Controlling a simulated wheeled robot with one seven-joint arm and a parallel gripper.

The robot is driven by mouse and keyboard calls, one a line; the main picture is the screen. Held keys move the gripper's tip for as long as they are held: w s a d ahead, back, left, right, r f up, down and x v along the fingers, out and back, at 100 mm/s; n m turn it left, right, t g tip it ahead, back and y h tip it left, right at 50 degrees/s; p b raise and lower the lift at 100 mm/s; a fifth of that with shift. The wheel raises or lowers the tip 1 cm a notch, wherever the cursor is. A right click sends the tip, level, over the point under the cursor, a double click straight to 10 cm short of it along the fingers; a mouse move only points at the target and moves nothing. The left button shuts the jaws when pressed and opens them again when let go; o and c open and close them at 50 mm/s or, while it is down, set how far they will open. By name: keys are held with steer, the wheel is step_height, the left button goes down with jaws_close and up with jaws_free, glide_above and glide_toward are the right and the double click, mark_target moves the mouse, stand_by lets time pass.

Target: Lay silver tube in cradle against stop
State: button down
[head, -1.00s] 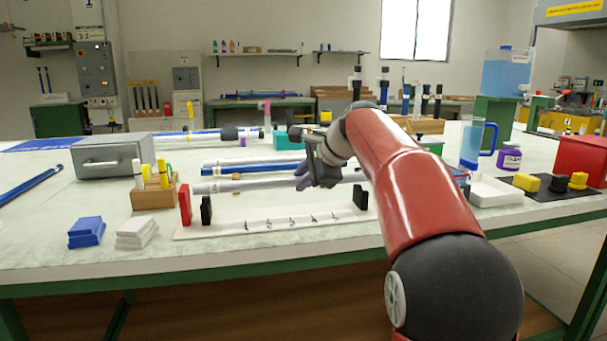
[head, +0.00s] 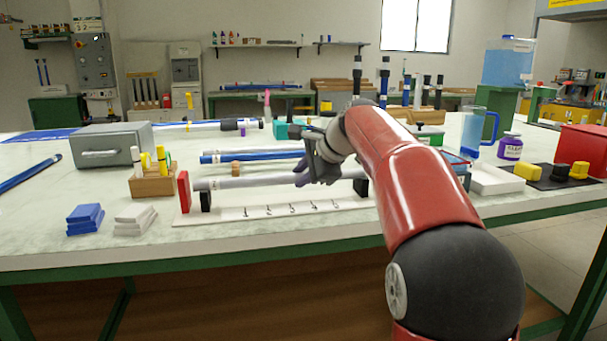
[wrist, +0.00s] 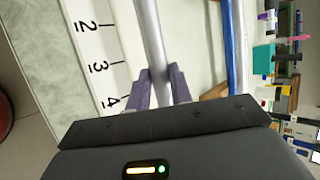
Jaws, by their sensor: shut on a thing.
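The silver tube (head: 235,183) lies level along the cradle, its left end close to the red stop (head: 184,191). I cannot tell whether the end touches the stop. The cradle is a white numbered base (head: 230,214) with a black support at the left (head: 206,201) and another at the right (head: 361,188). The tube is at the tops of these supports; whether it rests in them or hangs just above is unclear. My gripper (head: 303,179) is shut on the tube right of its middle. In the wrist view, purple fingers (wrist: 160,92) clasp the tube (wrist: 148,35) from both sides.
A blue tube (head: 222,158) and paler tubes lie behind the cradle. A wooden block with markers (head: 153,184) stands to the left, with blue (head: 85,219) and white (head: 135,220) slabs in front. A white tray (head: 495,180) is on the right.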

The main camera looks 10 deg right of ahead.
steer(key=shift+a, duration=0.55)
steer(key=c, duration=1.2)
jaws_free()
steer(key=shift+o, duration=0.2)
steer(key=shift+r, duration=0.1)
steer(key=v, duration=0.7)
steer(key=s+f+n+g+h, duration=0.1)
steer(key=s+f+n, duration=0.7)
steer(key=s, duration=0.8)
steer(key=s+a+f+n+g+h, duration=0.1)
steer(key=s+f+n+h, duration=0.2)
steer(key=s+f+n, duration=0.5)
steer(key=s+f, duration=0.7)
steer(key=s, duration=0.1)
steer(key=shift+s+a+h+p, duration=0.2)
steer(key=shift+s+h+p, duration=0.2)
